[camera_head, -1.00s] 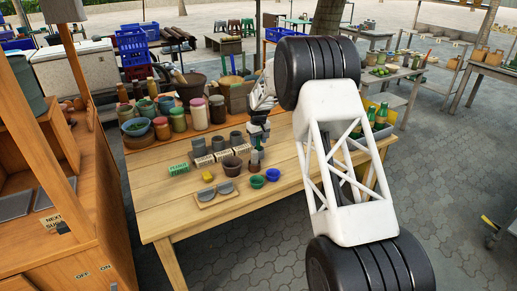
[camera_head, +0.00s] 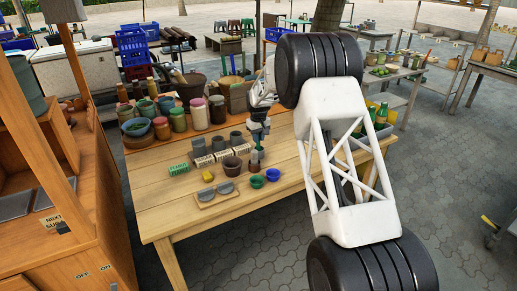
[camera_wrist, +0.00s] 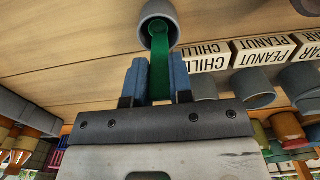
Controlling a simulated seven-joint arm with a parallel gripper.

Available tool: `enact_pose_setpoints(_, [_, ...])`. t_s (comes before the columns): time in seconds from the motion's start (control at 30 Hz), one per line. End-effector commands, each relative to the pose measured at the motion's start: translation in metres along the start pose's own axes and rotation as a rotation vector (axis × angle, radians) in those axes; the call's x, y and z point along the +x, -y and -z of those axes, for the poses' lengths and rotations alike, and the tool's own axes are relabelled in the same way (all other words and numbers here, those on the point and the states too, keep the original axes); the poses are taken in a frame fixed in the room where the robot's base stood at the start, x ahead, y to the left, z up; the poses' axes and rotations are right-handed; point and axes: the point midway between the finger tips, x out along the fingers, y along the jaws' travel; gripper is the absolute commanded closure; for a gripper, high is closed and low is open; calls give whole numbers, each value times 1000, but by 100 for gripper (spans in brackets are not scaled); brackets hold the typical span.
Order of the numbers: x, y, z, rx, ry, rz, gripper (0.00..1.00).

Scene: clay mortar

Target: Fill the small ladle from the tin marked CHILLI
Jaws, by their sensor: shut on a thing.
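My gripper (camera_wrist: 160,82) is shut on the green handle of the small ladle (camera_wrist: 160,72). In the wrist view the handle runs up to a grey round cup (camera_wrist: 145,10); I cannot tell whether this is the ladle's bowl or a separate cup. In the head view my gripper (camera_head: 257,143) is low over the table, right of the label blocks. The CHILLI block (camera_wrist: 208,55) is to its right in the wrist view, with a grey tin (camera_wrist: 204,88) beside it, partly hidden by my gripper. The tin's contents do not show.
A PEANUT block (camera_wrist: 262,49) and another tin (camera_wrist: 252,90) stand beyond. In the head view a brown pot (camera_head: 232,166), a blue bowl (camera_head: 272,175) and a green bowl (camera_head: 256,182) are close by. Jars (camera_head: 178,120) line the back. The table's front left (camera_head: 165,215) is clear.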

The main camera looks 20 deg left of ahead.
Motion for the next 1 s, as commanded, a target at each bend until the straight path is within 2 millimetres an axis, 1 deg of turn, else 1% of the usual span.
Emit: enact_pose_setpoints(1.0, [-50,0,0,0,0,0,100])
